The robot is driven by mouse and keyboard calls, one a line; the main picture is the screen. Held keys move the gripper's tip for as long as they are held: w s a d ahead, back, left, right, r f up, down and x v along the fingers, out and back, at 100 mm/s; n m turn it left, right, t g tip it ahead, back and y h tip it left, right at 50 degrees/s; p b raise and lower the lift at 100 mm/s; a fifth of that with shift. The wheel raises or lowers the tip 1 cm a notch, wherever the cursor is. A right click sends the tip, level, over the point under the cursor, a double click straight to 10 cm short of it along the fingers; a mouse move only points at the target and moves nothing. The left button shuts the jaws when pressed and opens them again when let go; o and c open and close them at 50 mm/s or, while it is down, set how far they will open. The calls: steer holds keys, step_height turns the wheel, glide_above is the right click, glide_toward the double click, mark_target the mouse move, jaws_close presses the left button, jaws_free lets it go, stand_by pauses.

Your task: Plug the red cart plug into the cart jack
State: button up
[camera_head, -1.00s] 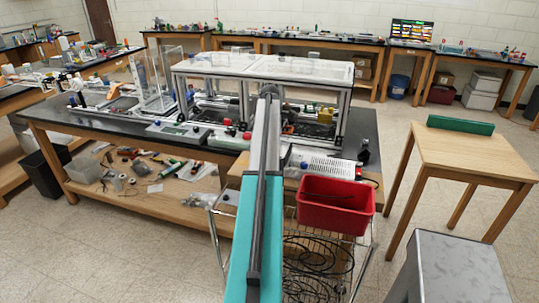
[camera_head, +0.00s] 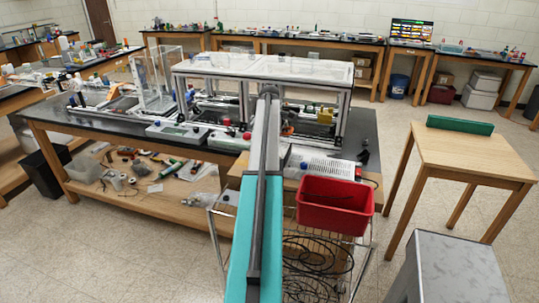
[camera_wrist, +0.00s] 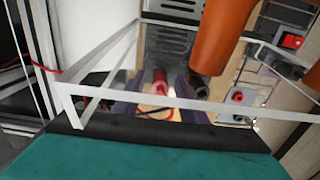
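In the wrist view a red cylindrical plug (camera_wrist: 160,79) stands near the middle, with a thin red lead below it. A dark round-ended part (camera_wrist: 198,87) stands to its right; I cannot tell if it is the cart jack. My gripper (camera_wrist: 155,88) shows as two dark purplish fingers on either side of the red plug. Gaps seem to show between the plug and the fingers, so it looks open around it. A white bar crosses in front and hides part of the fingers. In the head view my arm hides the gripper and the plug.
Orange cylinders (camera_wrist: 221,38) stand close at the right in the wrist view, near a red switch (camera_wrist: 292,41) and a red-topped part (camera_wrist: 237,97). In the head view a red bin (camera_head: 335,206) sits right of my arm, by the workbench (camera_head: 95,119). A wooden table (camera_head: 470,158) stands farther right.

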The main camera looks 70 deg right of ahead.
jaws_close()
steer(key=shift+r, duration=0.2)
steer(key=shift+r+p, duration=0.35)
steer(key=shift+r, duration=0.1)
steer(key=shift+r+p, duration=1.25)
steer(key=shift+r, duration=1.1)
